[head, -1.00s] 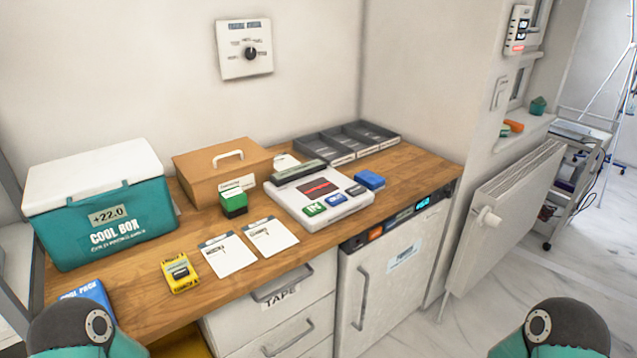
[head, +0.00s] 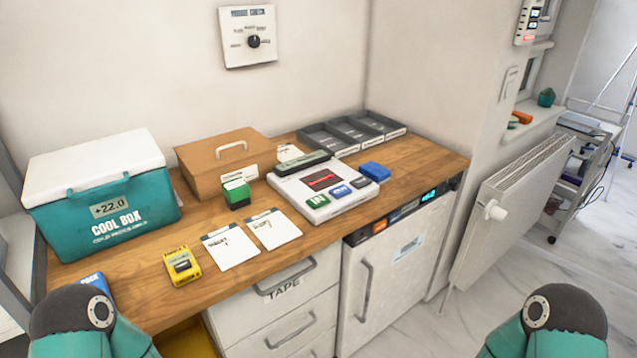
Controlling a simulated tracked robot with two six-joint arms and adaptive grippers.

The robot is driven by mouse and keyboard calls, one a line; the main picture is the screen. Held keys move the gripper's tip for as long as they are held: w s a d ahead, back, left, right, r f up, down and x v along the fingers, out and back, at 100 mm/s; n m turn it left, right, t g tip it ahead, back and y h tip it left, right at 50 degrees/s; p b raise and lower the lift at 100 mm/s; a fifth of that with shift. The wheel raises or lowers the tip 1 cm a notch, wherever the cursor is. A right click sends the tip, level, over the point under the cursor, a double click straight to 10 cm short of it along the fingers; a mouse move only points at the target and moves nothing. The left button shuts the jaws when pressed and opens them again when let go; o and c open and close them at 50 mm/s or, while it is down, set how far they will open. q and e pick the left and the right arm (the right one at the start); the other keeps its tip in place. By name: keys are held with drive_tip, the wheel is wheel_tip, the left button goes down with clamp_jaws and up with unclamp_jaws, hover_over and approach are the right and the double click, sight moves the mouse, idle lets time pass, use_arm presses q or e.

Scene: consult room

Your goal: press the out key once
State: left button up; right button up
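A white keypad device (head: 291,199) lies on the wooden counter, with a dark display showing red marks. Along its front are a green key (head: 317,201) reading IN, a blue key (head: 340,190) whose small lettering seems to read OUT, and a dark key (head: 359,182). All three keys are uncovered and nothing touches them. Only teal and dark parts of my two arms show at the bottom left and bottom right corners. Neither gripper is in view.
On the wooden counter (head: 420,167) stand a teal cool box (head: 100,215), a brown case (head: 215,165), a green stamp (head: 236,194), two white cards, a yellow device (head: 182,266), a blue block (head: 375,171) and a grey tray (head: 352,135). A radiator (head: 515,195) is at right.

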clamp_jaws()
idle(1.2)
